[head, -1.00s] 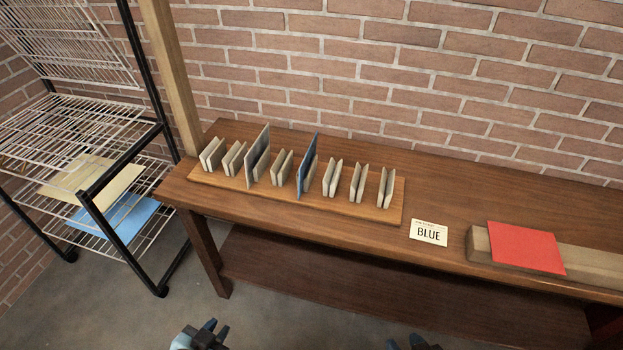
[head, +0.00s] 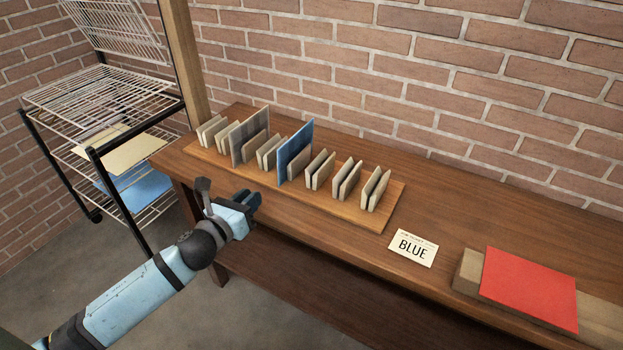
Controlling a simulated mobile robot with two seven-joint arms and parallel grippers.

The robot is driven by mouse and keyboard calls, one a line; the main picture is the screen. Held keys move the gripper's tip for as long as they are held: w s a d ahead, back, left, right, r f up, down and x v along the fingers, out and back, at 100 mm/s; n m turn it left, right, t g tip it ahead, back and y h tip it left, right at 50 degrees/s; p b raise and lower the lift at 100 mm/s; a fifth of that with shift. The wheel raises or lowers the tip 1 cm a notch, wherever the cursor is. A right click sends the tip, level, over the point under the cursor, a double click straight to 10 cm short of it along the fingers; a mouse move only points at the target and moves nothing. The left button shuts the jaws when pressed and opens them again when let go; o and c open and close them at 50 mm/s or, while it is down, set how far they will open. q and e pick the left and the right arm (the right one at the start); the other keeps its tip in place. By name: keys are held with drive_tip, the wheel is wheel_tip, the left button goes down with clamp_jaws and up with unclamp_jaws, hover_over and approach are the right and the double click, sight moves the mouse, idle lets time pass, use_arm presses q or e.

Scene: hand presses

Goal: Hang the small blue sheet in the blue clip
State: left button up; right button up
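A blue sheet (head: 296,150) stands upright among the pale clips of the wooden rack (head: 390,208) on the bench. It rises above the clips next to it. Another blue sheet (head: 140,190) lies on a low shelf of the wire cart, partly hidden by the shelf above. No clip in view is itself clearly blue. A card reading BLUE (head: 412,248) lies right of the rack. My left gripper (head: 253,201) is just in front of the rack's left half, with no sheet visible in it; its finger gap is unclear. My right gripper is out of view.
A grey sheet (head: 250,122) stands in the rack left of the blue one. A cream sheet (head: 122,153) lies on the wire cart (head: 60,98). A red sheet (head: 530,290) rests on a wooden block at right. A wooden post (head: 184,60) rises behind the bench's left end.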

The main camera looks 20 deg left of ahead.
sight(279, 175)
use_arm(q)
drive_tip(key=w, duration=0.2)
drive_tip(key=w+m, duration=0.1)
drive_tip(key=w, duration=0.1)
drive_tip(key=w+d+m+b, duration=0.1)
drive_tip(key=w, duration=0.2)
drive_tip(key=shift+r, duration=0.35)
drive_tip(key=shift+w+d+r, duration=0.1)
drive_tip(key=shift+w+r, duration=0.1)
drive_tip(key=shift+w, duration=0.9)
drive_tip(key=shift+w+d+f+p, duration=0.1)
drive_tip(key=shift+w+p, duration=0.25)
drive_tip(key=shift+w, duration=0.7)
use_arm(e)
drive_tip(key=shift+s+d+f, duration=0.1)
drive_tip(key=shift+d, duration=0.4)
